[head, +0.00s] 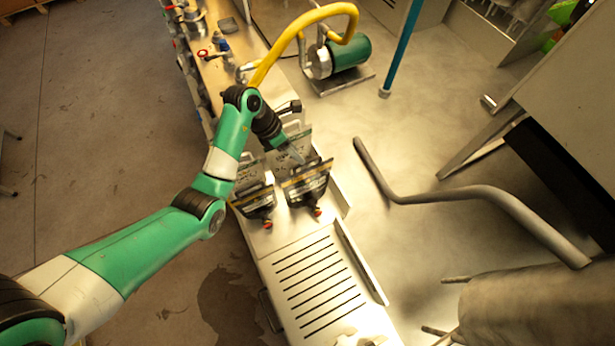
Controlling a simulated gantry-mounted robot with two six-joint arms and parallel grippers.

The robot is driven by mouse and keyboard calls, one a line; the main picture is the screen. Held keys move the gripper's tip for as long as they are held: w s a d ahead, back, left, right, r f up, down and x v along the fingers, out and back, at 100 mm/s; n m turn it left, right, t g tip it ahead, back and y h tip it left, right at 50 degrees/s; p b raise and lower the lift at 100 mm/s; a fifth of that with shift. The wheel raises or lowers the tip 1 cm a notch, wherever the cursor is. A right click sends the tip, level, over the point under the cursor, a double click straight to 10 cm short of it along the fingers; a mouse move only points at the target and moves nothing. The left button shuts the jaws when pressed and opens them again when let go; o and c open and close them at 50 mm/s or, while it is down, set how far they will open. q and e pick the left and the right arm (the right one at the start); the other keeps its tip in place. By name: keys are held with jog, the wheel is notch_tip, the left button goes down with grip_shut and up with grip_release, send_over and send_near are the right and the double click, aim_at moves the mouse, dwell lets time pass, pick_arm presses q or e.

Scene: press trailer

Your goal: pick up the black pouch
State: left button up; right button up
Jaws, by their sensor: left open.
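I cannot pick out a black pouch with certainty. A small dark flat item (229,25) lies on the bench top at the upper left, too small to identify. My left arm reaches in from the left, and its gripper (297,154) points down over the metal press machine. The gripper is open, right by the upper edge of a dark clamp-like unit (306,188). I cannot tell whether they touch, and nothing clearly shows between the fingers. A second dark unit (256,203) stands to the left of it. My right gripper is not in view.
The machine has a slotted metal tray (315,278) in front. A yellow hose (300,26) arches to a green motor (348,53) behind. A bent grey pipe (460,194) stands at the right. A wooden bench (226,68) holds tools. Brown floor at left is mostly clear.

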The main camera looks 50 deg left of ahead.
pick_arm(q)
jog(key=x, duration=0.5)
jog(key=shift+w+d+r+b, duration=0.1)
jog(key=shift+w+r+b, duration=0.1)
jog(key=shift+b, duration=0.15)
grip_shut()
dwell(0.9)
